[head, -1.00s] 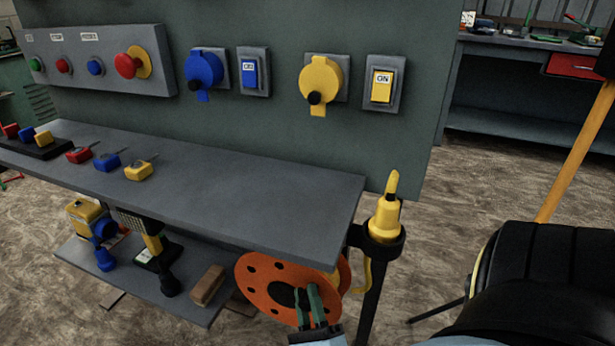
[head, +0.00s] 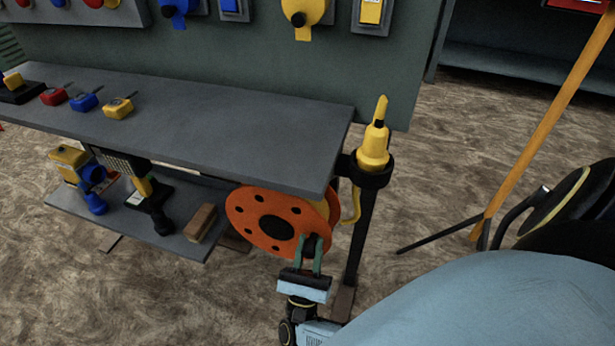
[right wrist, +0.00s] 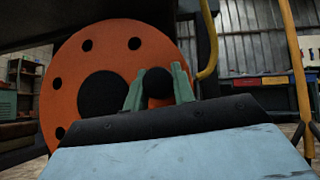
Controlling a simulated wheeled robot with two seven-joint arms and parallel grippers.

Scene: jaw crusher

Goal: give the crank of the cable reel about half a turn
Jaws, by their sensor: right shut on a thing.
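The cable reel (head: 262,193) is an orange disc with holes and a black hub, mounted under the right end of the bench shelf. It also shows in the right wrist view (right wrist: 70,88). My right gripper (head: 312,250) is at the lower right of the disc, its green fingers shut on the crank's dark knob. The round black knob (right wrist: 158,82) of the crank shows between the fingertips in the right wrist view. The rest of the crank is mostly hidden behind my gripper. My left gripper is not in view.
A yellow plug (head: 375,145) stands in a black holder on the post right of the reel, its yellow cable hanging beside the reel. The grey shelf (head: 220,125) overhangs the reel. A lower shelf (head: 125,215) holds tools and a brown block (head: 200,222).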

